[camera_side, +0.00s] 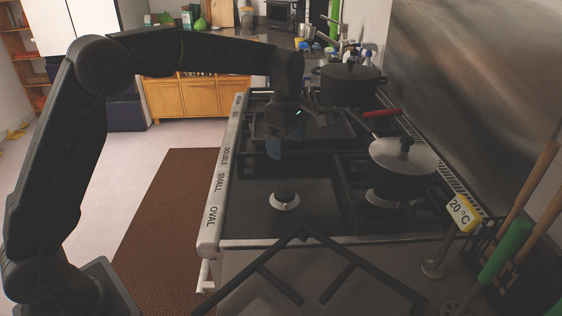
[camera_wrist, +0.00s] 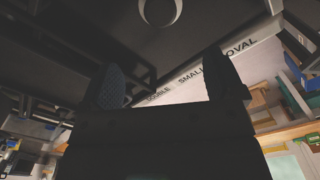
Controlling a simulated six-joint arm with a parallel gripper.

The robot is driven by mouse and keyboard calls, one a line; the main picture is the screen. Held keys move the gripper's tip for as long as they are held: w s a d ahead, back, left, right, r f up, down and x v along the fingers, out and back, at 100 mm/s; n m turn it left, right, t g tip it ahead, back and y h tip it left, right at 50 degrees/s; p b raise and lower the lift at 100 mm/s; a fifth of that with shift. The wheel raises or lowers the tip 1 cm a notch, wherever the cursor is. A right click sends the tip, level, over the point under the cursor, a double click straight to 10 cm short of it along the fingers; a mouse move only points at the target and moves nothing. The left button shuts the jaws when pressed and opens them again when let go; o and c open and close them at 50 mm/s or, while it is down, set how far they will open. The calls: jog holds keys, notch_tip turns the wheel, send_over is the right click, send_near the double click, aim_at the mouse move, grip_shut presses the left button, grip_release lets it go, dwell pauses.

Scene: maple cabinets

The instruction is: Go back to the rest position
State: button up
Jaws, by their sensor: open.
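My gripper (camera_side: 287,140) hangs from my dark arm over the stove top in the side view, behind the bare front burner (camera_side: 284,199). In the wrist view its two dark fingers (camera_wrist: 165,82) stand apart with nothing between them, so it is open and empty. Beyond the fingers I see the stove's white front panel (camera_wrist: 190,75) with its lettering. A burner ring (camera_wrist: 160,10) shows at the top of the wrist view. In the side view, the fingertips are dark against the stove and hard to make out.
A lidded saucepan (camera_side: 403,157) stands on the right burner and a black pot (camera_side: 348,84) at the back. A red handle (camera_side: 381,113) lies between them. A loose black pan support (camera_side: 304,234) lies at the front. A 20 °C sign (camera_side: 463,212) stands front right.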

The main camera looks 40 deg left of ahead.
jog(key=s+a+r+m+t, duration=0.1)
jog(key=s+r+m, duration=0.35)
jog(key=s, duration=0.25)
jog(key=s+r+m+t, duration=0.2)
jog(key=s+r+m, duration=0.25)
jog(key=s, duration=0.25)
jog(key=s+f+m+t, duration=0.1)
jog(key=s+f+m, duration=0.1)
jog(key=s+m, duration=0.3)
jog(key=s+f+m+t, duration=0.1)
jog(key=s+f+m, duration=0.1)
jog(key=s+m, duration=0.4)
jog(key=s, duration=0.5)
jog(key=shift+s+a+f+t, duration=0.15)
jog(key=shift+a+f+t, duration=0.15)
